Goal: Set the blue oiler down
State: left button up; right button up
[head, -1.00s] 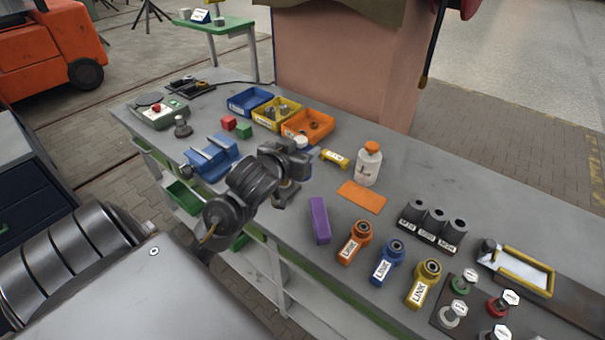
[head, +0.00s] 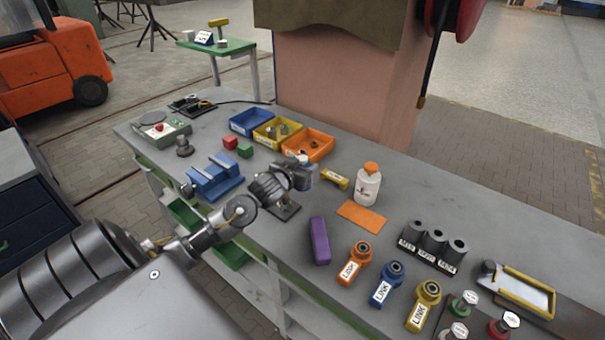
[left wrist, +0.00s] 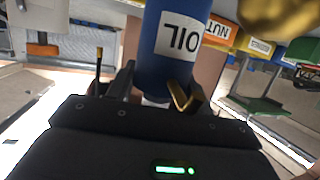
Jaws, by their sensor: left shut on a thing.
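The blue oiler (left wrist: 172,60) stands out in the left wrist view, with a white OIL label that reads upside down there. My left gripper (left wrist: 155,92) is shut on it, one finger on each side of its blue body. In the head view my left gripper (head: 300,177) is over the workbench (head: 335,275), in front of the orange bin and left of the white bottle. My own gripper and wrist hide most or all of the oiler there. I cannot tell whether the oiler touches the bench. My right gripper is not in view.
Blue, yellow and orange bins (head: 322,152) stand behind the gripper. A blue vise (head: 215,180) is left of it. A white bottle with an orange cap (head: 368,187), an orange plate (head: 361,215) and a purple block (head: 319,240) are to the right.

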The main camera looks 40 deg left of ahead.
pick_arm(q)
jog(key=shift+w+a+f, duration=0.2)
jog(key=shift+w+f, duration=0.05)
jog(key=shift+f, duration=0.1)
notch_tip(320, 180, down, 3)
jog(key=shift+w+p, duration=0.1)
jog(key=shift+p, duration=0.55)
jog(key=shift+f, duration=0.2)
jog(key=shift+f, duration=0.15)
jog(key=o, duration=1)
jog(key=shift+o, duration=0.2)
